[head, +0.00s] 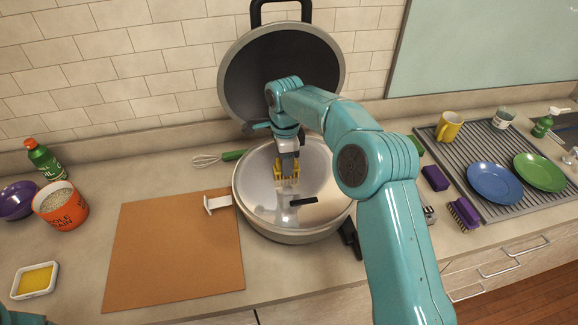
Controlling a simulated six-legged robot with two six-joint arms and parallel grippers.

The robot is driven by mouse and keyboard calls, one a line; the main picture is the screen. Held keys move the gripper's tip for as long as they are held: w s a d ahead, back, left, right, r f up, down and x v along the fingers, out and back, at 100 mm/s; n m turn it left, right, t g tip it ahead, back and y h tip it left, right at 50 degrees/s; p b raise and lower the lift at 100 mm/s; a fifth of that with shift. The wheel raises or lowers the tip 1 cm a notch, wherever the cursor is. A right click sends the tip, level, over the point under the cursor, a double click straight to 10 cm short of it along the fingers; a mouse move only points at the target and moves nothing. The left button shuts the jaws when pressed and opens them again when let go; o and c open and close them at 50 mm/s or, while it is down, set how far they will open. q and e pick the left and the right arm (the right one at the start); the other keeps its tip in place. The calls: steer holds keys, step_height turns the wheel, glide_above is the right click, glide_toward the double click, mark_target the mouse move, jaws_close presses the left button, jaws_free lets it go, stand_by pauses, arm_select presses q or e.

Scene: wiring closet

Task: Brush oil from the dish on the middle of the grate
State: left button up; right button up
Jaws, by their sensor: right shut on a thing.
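The white dish (36,280) with yellow oil stands at the lower left of the counter. A round grill or pan (243,208) stands in the middle with its dark lid raised behind it. Its inside looks pale and shiny; I cannot make out grate bars. My right gripper (288,153) is over the inside of the round pan, shut on a brush (288,177) with yellow bristles pointing down. The bristles are over the middle of the pan; I cannot tell whether they touch its surface. My left gripper is not in view.
A brown board (170,255) lies left of the pan, with a white holder (218,203) at its corner. An orange tub (62,210), purple bowl (15,203) and green bottle (45,160) stand left. A drying rack (470,200) with plates is at right.

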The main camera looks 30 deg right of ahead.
steer(key=s+d+r, duration=0.2)
steer(key=d+r, duration=0.3)
steer(key=f, duration=0.5)
steer(key=shift+w+f, duration=0.3)
steer(key=shift+f, duration=0.1)
steer(key=a, duration=0.2)
steer(key=w+a, duration=0.1)
steer(key=shift+a+r, duration=0.2)
steer(key=shift+a, duration=0.15)
steer(key=shift+w+a, duration=0.15)
steer(key=shift+a, duration=0.35)
steer(key=shift+a, duration=0.2)
steer(key=shift+d+f, duration=0.1)
steer(key=shift+d, duration=0.05)
steer(key=shift+f, duration=0.3)
